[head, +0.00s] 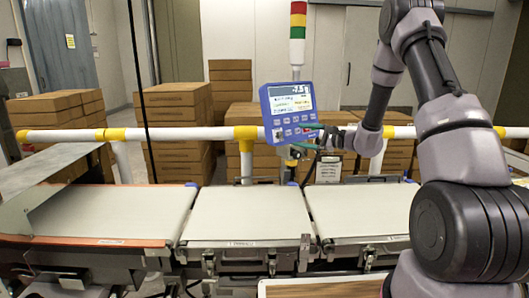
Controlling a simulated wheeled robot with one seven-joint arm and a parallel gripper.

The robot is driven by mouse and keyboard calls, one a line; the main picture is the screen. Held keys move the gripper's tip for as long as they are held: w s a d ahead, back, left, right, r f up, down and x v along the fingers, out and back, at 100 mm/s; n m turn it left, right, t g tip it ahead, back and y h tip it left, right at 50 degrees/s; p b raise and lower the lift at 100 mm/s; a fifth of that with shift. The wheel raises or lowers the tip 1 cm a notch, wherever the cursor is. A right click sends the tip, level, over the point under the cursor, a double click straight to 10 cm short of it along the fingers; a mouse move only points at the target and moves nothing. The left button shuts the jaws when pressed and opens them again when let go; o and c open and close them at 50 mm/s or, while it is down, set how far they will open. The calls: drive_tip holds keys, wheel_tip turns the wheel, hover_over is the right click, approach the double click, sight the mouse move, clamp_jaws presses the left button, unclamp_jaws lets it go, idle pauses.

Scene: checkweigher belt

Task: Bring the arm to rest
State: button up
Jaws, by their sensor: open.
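My gripper (312,142) is in the middle of the head view, at the end of my raised and bent arm on the right. It is held above the belts, beside the lower right of the blue display unit (290,112). Its thin fingers point left and look apart, with nothing seen between them. I cannot tell whether the fingers touch the display unit. The display reads about -7.5, though the figures are small.
Three pale belt sections, left (110,212), middle (246,214) and right (362,208), are bare. A white and yellow rail (200,133) runs behind them. A signal tower (298,30) stands above the display. Stacked brown boxes (178,120) fill the back. A wood-topped surface (320,288) lies in front.

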drive_tip(key=s+a+r+n+g+h, duration=0.15)
drive_tip(key=s+r+n+g, duration=0.25)
drive_tip(key=s+r, duration=0.45)
drive_tip(key=s+a+r+n+g+h, duration=0.1)
drive_tip(key=s+a+r+n+g, duration=0.4)
drive_tip(key=s, duration=0.6)
drive_tip(key=s+d+r+n+t+h, duration=0.1)
drive_tip(key=s+d+r+t+h, duration=0.2)
drive_tip(key=s+d, duration=0.4)
drive_tip(key=s+d+r+t+h, duration=0.3)
drive_tip(key=s+d+h, duration=0.3)
drive_tip(key=s, duration=0.5)
drive_tip(key=shift+s+d+r+n, duration=0.15)
drive_tip(key=shift+d+r+n, duration=0.2)
drive_tip(key=shift+d, duration=0.2)
